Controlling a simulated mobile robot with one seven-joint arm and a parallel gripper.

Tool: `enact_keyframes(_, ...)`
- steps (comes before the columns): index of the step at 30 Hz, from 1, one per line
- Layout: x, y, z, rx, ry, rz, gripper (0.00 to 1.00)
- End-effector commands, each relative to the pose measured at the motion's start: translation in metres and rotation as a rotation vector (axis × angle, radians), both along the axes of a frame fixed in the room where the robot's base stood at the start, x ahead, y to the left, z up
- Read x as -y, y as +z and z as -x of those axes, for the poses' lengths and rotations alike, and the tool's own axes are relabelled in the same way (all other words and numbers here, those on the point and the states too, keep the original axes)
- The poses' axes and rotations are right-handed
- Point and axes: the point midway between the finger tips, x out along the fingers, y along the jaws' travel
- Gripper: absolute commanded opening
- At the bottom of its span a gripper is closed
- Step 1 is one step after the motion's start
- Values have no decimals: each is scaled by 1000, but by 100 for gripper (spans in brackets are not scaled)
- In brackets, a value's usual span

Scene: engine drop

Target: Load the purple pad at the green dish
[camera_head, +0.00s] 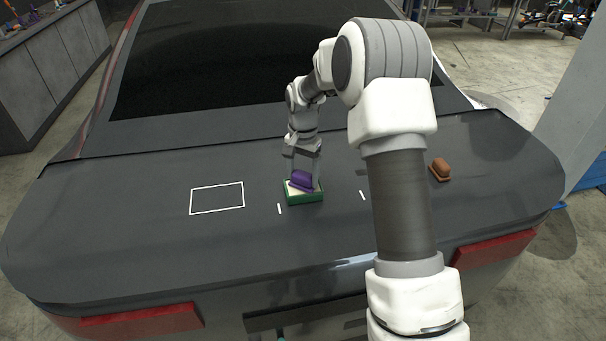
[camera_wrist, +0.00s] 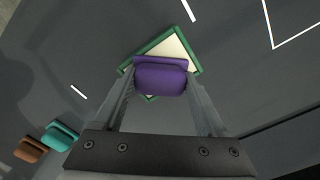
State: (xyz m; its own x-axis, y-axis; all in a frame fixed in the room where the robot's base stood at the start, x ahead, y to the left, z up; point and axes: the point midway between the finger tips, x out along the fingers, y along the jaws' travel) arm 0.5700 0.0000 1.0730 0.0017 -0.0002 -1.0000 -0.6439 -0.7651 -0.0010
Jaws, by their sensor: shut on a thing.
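The purple pad (camera_head: 301,180) is between the fingers of my gripper (camera_head: 303,178), which is shut on it. In the wrist view the purple pad (camera_wrist: 160,78) sits between the two fingers of my gripper (camera_wrist: 160,84). The green dish (camera_head: 305,198), a shallow square tray with a pale inside, is on the dark car lid directly under the pad. In the wrist view the green dish (camera_wrist: 188,48) shows behind the pad, turned at an angle to it and partly hidden. I cannot tell whether the pad touches the dish.
A brown pad (camera_head: 440,169) lies right of my arm on the lid. A teal pad (camera_wrist: 61,136) is beside it in the wrist view, hidden in the head view. A white outlined rectangle (camera_head: 217,198) marks bare lid left of the dish, with short white marks nearby.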

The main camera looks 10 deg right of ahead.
Motion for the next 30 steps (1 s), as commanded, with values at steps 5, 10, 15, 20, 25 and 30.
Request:
enact_keyframes(5, 0, 13, 0, -1, 0, 0, 14)
enact_keyframes(10, 0, 27, 0, 0, 1, 0, 14)
enact_keyframes(15, 0, 41, 0, 1, 1, 1, 14)
enact_keyframes(20, 0, 54, 0, 1, 0, 1, 14)
enact_keyframes(25, 0, 67, 0, 1, -1, 1, 14)
enact_keyframes(30, 0, 70, 0, 0, -1, 0, 14)
